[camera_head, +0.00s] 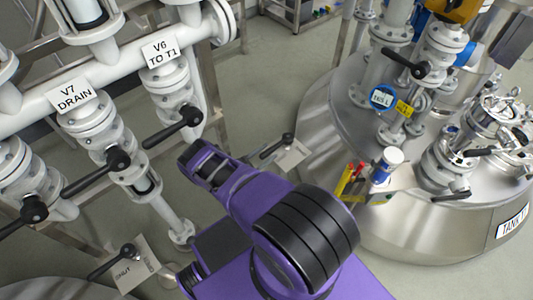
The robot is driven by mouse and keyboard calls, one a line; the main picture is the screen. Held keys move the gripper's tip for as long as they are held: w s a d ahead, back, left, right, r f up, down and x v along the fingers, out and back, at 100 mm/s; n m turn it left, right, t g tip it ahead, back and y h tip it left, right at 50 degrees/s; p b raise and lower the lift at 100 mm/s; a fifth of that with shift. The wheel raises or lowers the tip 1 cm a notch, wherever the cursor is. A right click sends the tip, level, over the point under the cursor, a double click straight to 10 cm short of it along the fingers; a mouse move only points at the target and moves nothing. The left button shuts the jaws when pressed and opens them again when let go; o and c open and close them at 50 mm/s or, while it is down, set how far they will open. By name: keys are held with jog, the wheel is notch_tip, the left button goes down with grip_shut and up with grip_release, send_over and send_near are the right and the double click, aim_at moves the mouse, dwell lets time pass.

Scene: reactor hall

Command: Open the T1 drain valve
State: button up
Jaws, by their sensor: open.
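No label reading T1 drain can be made out. A tank (420,215) with a plate reading TANK and a partly cut-off number (512,222) stands at right. Left of it, a black lever (276,147) sits over a pale plate (291,156), low down. Another black lever (113,261) is at lower left over a plate (138,276) with upside-down text that seems to read SHUT. A valve labelled V7 DRAIN (75,97) has a black lever (95,172). My purple arm crosses the lower middle; no gripper jaws can be made out.
A valve labelled V6 TO T1 (160,50) with a black lever (172,127) hangs on the white pipe rack (30,115), close to my arm's far end. A holder with red and yellow items (350,180) is on the tank's near side. Grey floor (255,85) is open between rack and tank.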

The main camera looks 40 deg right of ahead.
grip_shut()
dwell(1.4)
